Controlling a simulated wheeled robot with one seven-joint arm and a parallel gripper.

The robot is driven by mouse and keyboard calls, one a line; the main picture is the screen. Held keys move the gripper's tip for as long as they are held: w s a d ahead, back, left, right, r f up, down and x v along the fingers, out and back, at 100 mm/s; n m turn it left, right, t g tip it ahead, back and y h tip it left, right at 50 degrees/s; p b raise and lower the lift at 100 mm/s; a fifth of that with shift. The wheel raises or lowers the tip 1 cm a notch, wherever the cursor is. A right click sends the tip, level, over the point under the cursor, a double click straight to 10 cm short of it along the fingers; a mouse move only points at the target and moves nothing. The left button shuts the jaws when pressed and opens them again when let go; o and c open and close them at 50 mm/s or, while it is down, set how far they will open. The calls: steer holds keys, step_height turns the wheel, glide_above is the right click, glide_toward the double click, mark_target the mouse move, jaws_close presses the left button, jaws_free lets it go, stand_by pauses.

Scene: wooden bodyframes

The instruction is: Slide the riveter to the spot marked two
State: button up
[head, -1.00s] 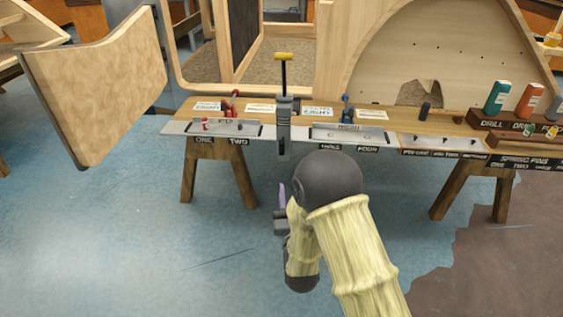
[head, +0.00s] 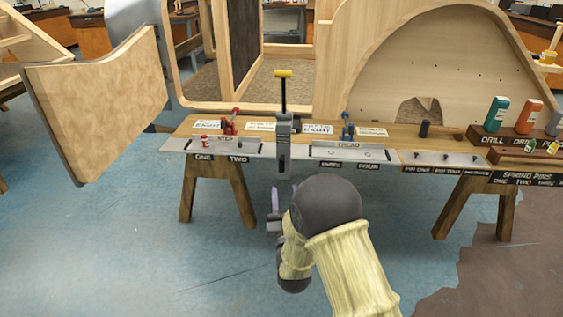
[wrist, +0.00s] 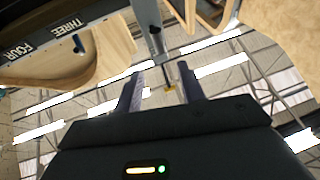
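The riveter, a tall grey tool (head: 284,130) with a yellow-topped black lever, stands upright at the bench's front edge, between the TWO label (head: 238,159) and the THREE label (head: 328,164). The ONE label (head: 204,158) is further left. My gripper (head: 283,190) is below and in front of the riveter, apart from it, partly hidden by my arm. In the wrist view my gripper (wrist: 160,78) has its two fingers apart with nothing held. The riveter's grey body (wrist: 157,42) and yellow handle show beyond the fingers.
A red clamp (head: 231,120) and a blue clamp (head: 347,127) sit on the wooden bench (head: 300,136). Bottles stand on a rack at right, including a teal one (head: 495,114). Sawhorse legs (head: 215,190) support the bench. A curved wooden panel (head: 98,100) hangs at left. Blue floor in front is clear.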

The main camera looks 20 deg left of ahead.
mark_target(282, 164)
steer(key=b+x, duration=0.1)
steer(key=x, duration=1)
steer(key=shift+w, duration=0.1)
jaws_close()
